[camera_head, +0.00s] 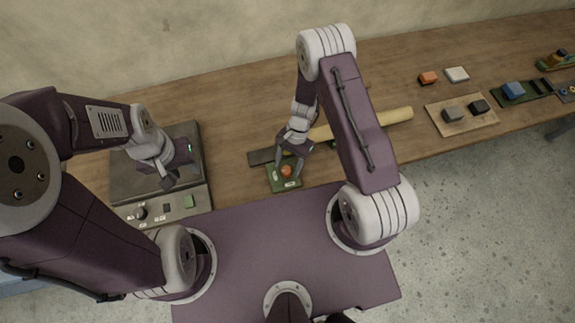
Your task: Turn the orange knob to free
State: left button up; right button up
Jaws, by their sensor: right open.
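The orange knob (286,170) is on a small green panel (284,184) with pale markings, which are too small to read. My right gripper (288,172) is open, with its fingers pointing down on either side of the knob. I cannot tell whether the fingers touch it. My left gripper (178,174) is above the dark machine at the left, well apart from the knob. Whether its jaws are open or shut is unclear.
A tan roll (396,116) lies behind my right arm, beside a dark bar (262,156). The dark machine (126,180) has a black knob (140,212) and a green button (189,201). Blocks and trays, including a wooden board (463,126), are at the right.

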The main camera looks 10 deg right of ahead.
jog(key=shift+s+a+f, duration=0.3)
jog(key=shift+s+f, duration=0.05)
jog(key=shift+f, duration=0.1)
jog(key=shift+w+d, duration=0.1)
jog(key=shift+w, duration=0.05)
jog(key=shift+f, duration=0.1)
jog(key=c, duration=0.3)
grip_shut()
